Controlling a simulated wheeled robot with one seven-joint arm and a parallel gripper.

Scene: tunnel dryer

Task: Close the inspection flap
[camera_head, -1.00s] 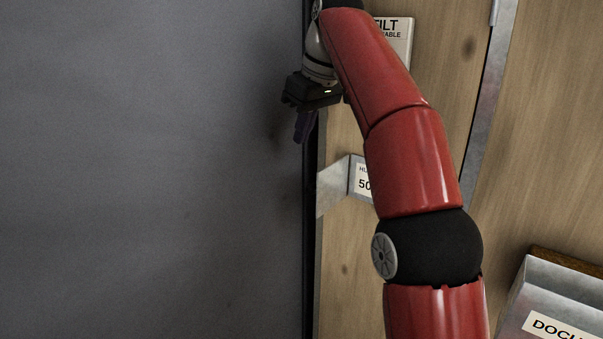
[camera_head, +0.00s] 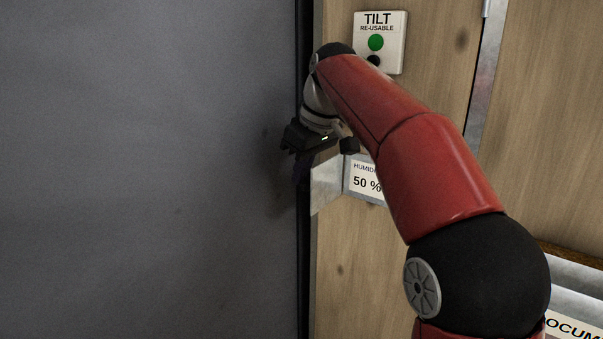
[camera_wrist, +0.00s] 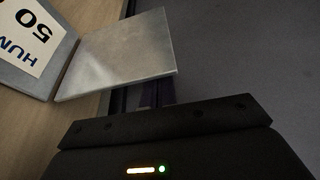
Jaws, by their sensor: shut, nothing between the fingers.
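The inspection flap (camera_head: 325,184) appears to be the small bare metal plate standing out, open, from the left side of the humidity label reading 50 % (camera_head: 366,180). In the wrist view the flap (camera_wrist: 120,58) is at upper middle, with the label (camera_wrist: 30,38) at its left. My gripper (camera_head: 301,172) is shut and empty, just left of the flap in the head view. Its dark purple fingers (camera_wrist: 155,93) show only partly beside the flap's edge in the wrist view. I cannot tell whether they touch it.
A large grey surface (camera_head: 150,170) fills the left, close to my gripper. A wooden panel (camera_head: 355,260) carries the label and a white TILT indicator (camera_head: 394,18) above it. A metal document holder (camera_head: 578,300) is at lower right, partly behind my arm.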

